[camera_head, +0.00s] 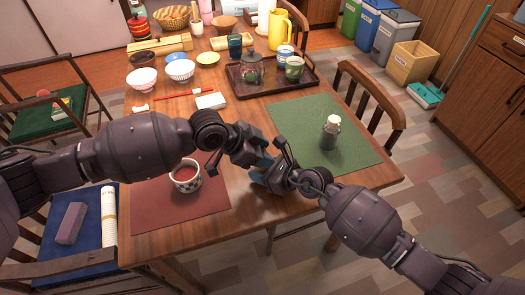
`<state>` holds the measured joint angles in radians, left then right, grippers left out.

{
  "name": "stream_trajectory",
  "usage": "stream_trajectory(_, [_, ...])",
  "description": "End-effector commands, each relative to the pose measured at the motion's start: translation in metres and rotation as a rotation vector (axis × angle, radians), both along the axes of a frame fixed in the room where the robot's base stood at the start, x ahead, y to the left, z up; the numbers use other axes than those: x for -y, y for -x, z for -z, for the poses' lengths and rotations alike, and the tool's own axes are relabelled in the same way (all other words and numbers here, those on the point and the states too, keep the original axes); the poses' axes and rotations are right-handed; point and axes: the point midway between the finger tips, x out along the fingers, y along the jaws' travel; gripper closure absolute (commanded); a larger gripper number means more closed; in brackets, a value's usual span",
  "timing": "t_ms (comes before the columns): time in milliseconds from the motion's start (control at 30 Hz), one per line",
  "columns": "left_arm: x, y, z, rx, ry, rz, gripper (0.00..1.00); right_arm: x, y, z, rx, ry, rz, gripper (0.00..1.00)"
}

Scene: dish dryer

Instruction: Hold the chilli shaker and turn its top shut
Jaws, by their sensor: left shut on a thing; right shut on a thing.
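My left gripper (262,160) and my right gripper (266,174) meet above the front middle of the table, between the red and green mats. Both are shut on one small thing, which my fingers almost wholly hide. From where they meet, I take it to be the chilli shaker, but I cannot make out its body, its top or how far the top is turned. Blue patches show by the fingers.
A dark tray (308,84) with a teapot and cups lies behind. Bowls and a white block (211,101) stand at left. Chairs flank the table.

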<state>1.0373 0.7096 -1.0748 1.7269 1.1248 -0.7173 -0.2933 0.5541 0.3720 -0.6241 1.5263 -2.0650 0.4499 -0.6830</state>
Motion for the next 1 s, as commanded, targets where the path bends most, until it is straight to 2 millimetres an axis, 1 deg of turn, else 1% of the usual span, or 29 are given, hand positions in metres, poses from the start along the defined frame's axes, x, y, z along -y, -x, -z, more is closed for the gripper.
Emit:
stream_trajectory(33, [-0.0001,-0.0002,0.0010,-0.003,-0.001,0.011,0.78,0.0009,0.0013,0.0041,-0.006,0.005,0.000,0.79])
stream_trajectory(400, [0.0000,0.0001,0.0011,-0.003,-0.002,0.032,0.78,0.0009,0.0013,0.0041,-0.006,0.005,0.000,0.79])
stream_trajectory(433, [0.0000,0.0001,0.0011,-0.003,-0.002,0.032,0.53,0.0010,0.0014,0.0042,-0.006,0.005,0.000,0.79])
stream_trajectory(600, [-0.0001,0.0001,0.0011,-0.004,-0.002,0.032,0.28,0.0010,0.0014,0.0042,-0.006,0.005,0.000,0.79])
stream_trajectory(867, [-0.0005,0.0001,0.0011,-0.004,-0.002,0.032,0.28,0.0010,0.0014,0.0041,-0.006,0.005,0.000,0.79])
stream_trajectory(1000, [-0.0062,0.0009,-0.0041,-0.003,-0.002,0.030,0.28,0.0011,0.0013,0.0041,-0.006,0.005,0.000,0.79])
